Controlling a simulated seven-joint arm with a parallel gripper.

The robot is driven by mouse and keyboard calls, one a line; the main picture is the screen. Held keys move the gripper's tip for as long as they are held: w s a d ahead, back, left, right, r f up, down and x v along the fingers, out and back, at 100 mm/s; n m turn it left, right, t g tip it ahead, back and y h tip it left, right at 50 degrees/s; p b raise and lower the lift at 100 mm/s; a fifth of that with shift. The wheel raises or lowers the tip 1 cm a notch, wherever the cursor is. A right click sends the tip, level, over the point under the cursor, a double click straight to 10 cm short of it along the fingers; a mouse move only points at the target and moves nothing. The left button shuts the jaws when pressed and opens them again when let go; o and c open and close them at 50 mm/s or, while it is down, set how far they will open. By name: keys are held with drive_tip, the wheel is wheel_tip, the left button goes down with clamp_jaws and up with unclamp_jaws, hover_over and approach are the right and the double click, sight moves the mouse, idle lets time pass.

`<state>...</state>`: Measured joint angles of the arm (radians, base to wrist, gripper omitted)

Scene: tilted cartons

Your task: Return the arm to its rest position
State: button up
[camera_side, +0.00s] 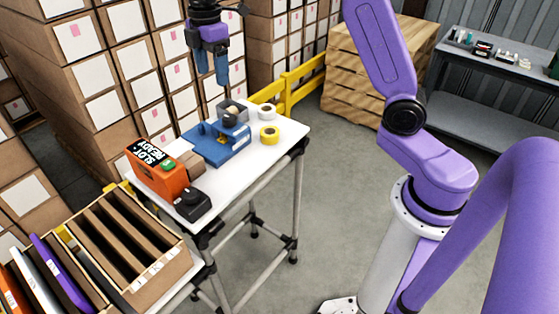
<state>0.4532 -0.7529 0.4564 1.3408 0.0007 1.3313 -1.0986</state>
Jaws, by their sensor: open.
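My gripper (212,68) hangs in the upper middle of the side view with its fingers pointing down. It is open and empty, with nothing between its fingers. It appears in front of the stacked cartons, above the white table (288,132) in the picture. My purple arm stands at the right on its pale column. The links joining the arm to the gripper are out of the frame at the top.
On the white table are a blue tape dispenser (215,144), an orange box (157,171), a black device (193,205) and a yellow tape roll (269,135). A slotted wooden rack (168,268) stands at lower left. Carton stacks (95,60), a yellow rail (302,72) and a grey bench (500,66) stand behind.

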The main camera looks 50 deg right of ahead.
drive_tip(key=s+a+f+m, duration=0.1)
drive_tip(key=s+a, duration=0.1)
drive_tip(key=s, duration=0.7)
drive_tip(key=s+a, duration=0.3)
drive_tip(key=s, duration=0.5)
drive_tip(key=s+d+f+m, duration=0.1)
drive_tip(key=s+d+f, duration=0.1)
drive_tip(key=s, duration=0.7)
drive_tip(key=s+d+f+m, duration=0.1)
drive_tip(key=s+d+f, duration=0.2)
drive_tip(key=s, duration=0.7)
drive_tip(key=shift+d+f, duration=0.3)
drive_tip(key=shift+d, duration=0.35)
